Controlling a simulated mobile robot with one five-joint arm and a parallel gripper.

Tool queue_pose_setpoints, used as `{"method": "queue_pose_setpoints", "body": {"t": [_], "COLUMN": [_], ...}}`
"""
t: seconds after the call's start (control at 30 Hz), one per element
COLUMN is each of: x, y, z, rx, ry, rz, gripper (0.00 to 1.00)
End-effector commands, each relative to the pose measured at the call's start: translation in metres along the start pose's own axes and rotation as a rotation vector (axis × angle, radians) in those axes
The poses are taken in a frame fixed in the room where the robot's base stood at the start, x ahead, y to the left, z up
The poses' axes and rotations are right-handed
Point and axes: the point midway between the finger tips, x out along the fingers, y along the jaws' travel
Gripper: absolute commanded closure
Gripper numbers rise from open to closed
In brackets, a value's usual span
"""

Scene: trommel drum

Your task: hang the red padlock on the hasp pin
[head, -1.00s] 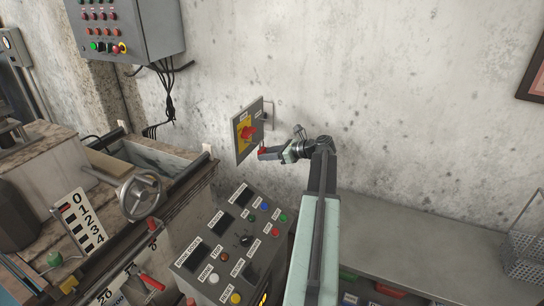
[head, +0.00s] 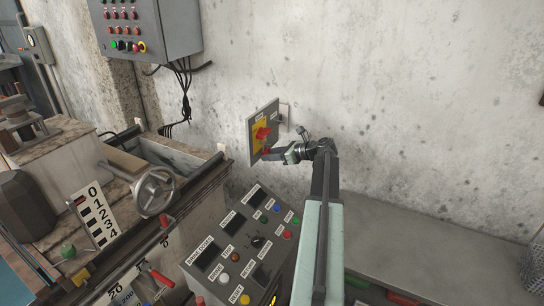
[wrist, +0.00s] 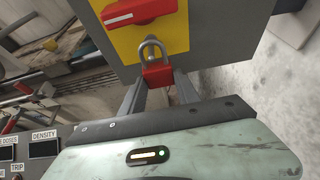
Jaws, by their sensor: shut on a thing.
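The red padlock (wrist: 157,74) is between my gripper's fingertips (wrist: 158,85), with its grey shackle (wrist: 153,47) pointing up toward the yellow plate of the switch panel (wrist: 165,35). The shackle overlaps a small grey pin-like part (wrist: 149,38) below the red switch handle (wrist: 130,12). I cannot tell whether the shackle is around that part or only in front of it. In the head view my gripper (head: 270,154) is at the lower edge of the wall-mounted switch panel (head: 254,150), and the padlock is only a small red spot.
A control console (head: 235,250) with buttons stands below my arm. A machine with a handwheel (head: 153,192) is on the left. A grey cabinet (head: 150,30) hangs on the wall above. A bench (head: 430,250) runs along the right; the wall to the right is bare.

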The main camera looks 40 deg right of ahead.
Motion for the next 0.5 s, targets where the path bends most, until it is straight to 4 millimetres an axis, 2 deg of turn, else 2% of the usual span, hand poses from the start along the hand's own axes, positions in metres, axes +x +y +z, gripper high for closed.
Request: {"method": "queue_pose_setpoints", "body": {"t": [0.43,0.47,0.5], "x": [-0.0003,-0.0004,-0.0004], "y": [-0.0001,-0.0002,-0.0002], "z": [0.0003,0.0002,0.0002], "rx": [0.0,0.0,0.0], "ry": [-0.001,-0.001,-0.001], "rz": [0.0,0.0,0.0], "gripper": [1.0,0.57,0.46]}}
